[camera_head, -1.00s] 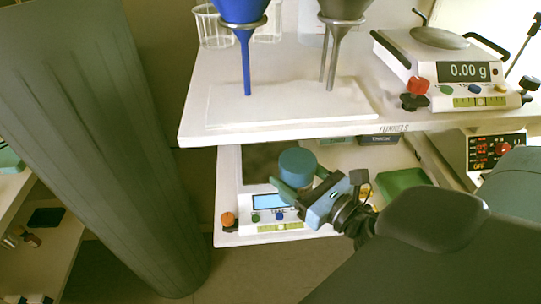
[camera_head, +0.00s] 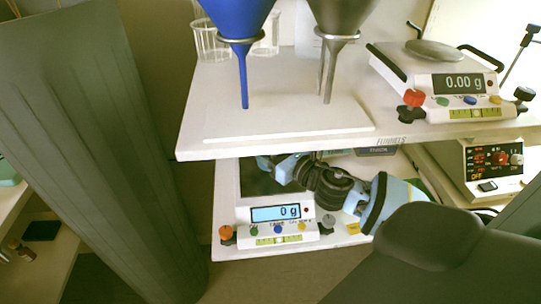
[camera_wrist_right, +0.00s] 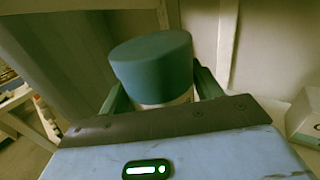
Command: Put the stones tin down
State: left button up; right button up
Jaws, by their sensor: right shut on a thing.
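The stones tin (camera_wrist_right: 152,62) has a teal lid and a pale body, and it stands between the fingers of my right gripper (camera_wrist_right: 160,92) in the right wrist view. My right gripper is shut on it. In the head view the right arm reaches in under the upper shelf, over the lower scale (camera_head: 278,229). The upper shelf hides the tin and the fingertips there. I cannot tell whether the tin touches the scale's dark plate (camera_head: 257,182). The lower scale reads 0 g. My left gripper is not in view.
The upper shelf (camera_head: 190,145) overhangs the lower one. It holds a blue funnel (camera_head: 238,20), a grey funnel (camera_head: 338,15) and a second scale (camera_head: 455,98) reading 0.00 g. A control box with red displays (camera_head: 492,168) stands at the right.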

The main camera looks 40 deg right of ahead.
jog(key=shift+f+b, duration=0.65)
jog(key=shift+f, duration=0.95)
jog(key=shift+f, duration=0.2)
jog(key=o, duration=1.5)
jog(key=shift+c, duration=0.2)
jog(key=shift+s, duration=0.2)
send_over(297, 198)
jog(key=shift+b, duration=0.4)
jog(key=shift+s+d+r, duration=0.1)
jog(key=shift+s, duration=0.9)
